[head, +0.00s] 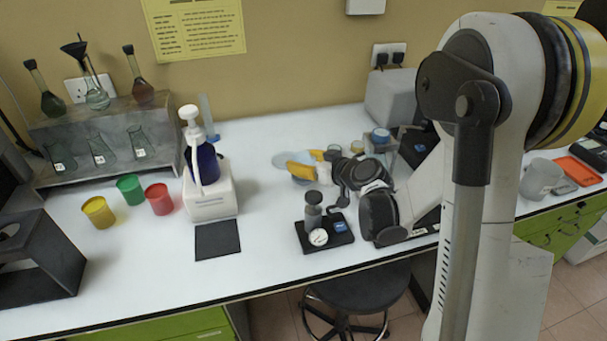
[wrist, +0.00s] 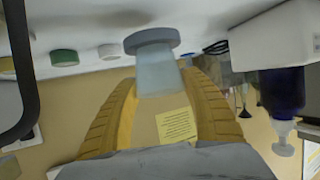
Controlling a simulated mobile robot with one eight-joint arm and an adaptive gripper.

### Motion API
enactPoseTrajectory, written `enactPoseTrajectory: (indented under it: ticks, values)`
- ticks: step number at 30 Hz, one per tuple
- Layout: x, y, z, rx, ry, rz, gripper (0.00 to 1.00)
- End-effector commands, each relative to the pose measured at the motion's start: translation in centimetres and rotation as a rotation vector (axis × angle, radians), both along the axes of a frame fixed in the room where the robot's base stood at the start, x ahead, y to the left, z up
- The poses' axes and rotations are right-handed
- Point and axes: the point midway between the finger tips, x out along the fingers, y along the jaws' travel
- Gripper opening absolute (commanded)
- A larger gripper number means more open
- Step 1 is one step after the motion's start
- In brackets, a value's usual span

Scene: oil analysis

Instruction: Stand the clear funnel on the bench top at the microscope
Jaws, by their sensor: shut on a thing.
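My gripper (head: 303,166) has yellow fingers and is low over the middle of the bench top (head: 260,260) in the head view. In the wrist view, which is upside down, its fingers (wrist: 160,85) close around a pale, see-through piece with a wider grey-blue disc towards the bench. I take this piece to be the clear funnel (wrist: 158,72). In the head view a pale disc, likely its rim (head: 284,160), shows beside the fingers. Whether it touches the bench is unclear. I cannot make out a microscope; my arm hides part of the bench.
A pump bottle (head: 203,160) in a white base stands left of my gripper, with a dark mat (head: 217,240) in front. A black gauge stand (head: 325,234) is nearer the front edge. Red, green and yellow cups stand at left.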

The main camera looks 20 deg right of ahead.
Motion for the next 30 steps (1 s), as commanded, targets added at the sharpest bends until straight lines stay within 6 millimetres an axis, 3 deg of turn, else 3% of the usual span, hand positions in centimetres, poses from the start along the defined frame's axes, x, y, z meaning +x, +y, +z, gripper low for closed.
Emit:
enactPoseTrajectory:
  ticks: [3,6,17,18,19,20,30]
  values:
    - [0.0,0.0,-2.2,0.0,0.0,0.0,0.24]
    - [0.0,0.0,-3.2,0.0,0.0,0.0,0.24]
    - [0.0,0.0,-3.4,0.0,0.0,0.0,0.24]
    - [0.0,0.0,-3.3,0.0,0.0,0.0,0.63]
    - [0.0,0.0,-3.3,0.0,0.0,0.0,0.72]
    - [0.0,0.0,-3.3,0.0,0.0,0.0,0.76]
    - [0.0,0.0,-3.0,0.0,0.0,0.0,0.76]
